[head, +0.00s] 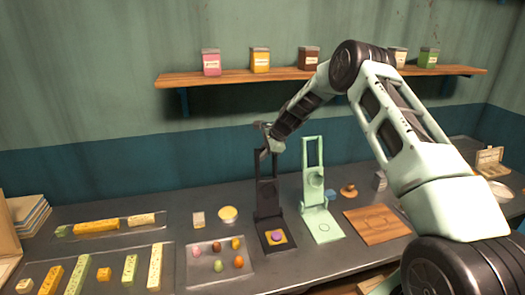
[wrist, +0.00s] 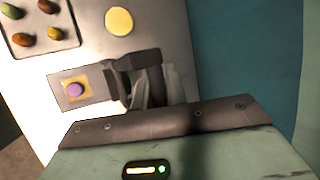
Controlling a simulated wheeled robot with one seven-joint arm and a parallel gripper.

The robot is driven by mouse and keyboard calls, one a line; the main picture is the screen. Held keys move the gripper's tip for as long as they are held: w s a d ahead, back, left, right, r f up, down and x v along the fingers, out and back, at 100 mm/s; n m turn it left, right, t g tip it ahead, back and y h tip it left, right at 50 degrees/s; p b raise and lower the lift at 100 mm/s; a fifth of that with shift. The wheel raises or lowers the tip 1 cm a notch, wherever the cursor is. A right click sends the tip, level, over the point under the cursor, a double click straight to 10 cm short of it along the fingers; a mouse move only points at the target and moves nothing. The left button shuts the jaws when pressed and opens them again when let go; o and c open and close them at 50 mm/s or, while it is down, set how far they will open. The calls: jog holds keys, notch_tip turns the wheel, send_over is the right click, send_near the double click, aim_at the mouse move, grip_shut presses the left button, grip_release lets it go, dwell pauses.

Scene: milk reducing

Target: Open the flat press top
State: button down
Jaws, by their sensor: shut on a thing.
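The dark flat press (head: 270,215) stands near the middle of the table. Its top (head: 265,185) is raised upright, with the handle at its upper end. On its base lie a yellow square and a purple round piece (head: 276,237), which also shows in the wrist view (wrist: 75,89). My gripper (head: 270,143) is at the upper end of the raised top and is shut on it. In the wrist view the fingers (wrist: 152,93) are at the dark press handle (wrist: 140,62); the exact grip is partly hidden.
A pale green press (head: 322,222) with its top up stands just right. A tray of colored egg-shaped pieces (head: 220,272) is at the front left. A wooden board (head: 377,225) lies to the right. A shelf with jars (head: 230,76) hangs behind.

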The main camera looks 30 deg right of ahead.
jog(key=shift+s+a+f, duration=0.15)
jog(key=shift+s+f, duration=0.05)
jog(key=shift+f, duration=0.15)
jog(key=c, duration=1.4)
grip_release()
jog(key=shift+c, duration=0.2)
jog(key=shift+w+r, duration=0.1)
jog(key=shift+r, duration=0.15)
jog(key=b+v, duration=0.6)
jog(key=v, duration=1.1)
jog(key=shift+d+r+b, duration=0.2)
jog(key=shift+b, duration=0.1)
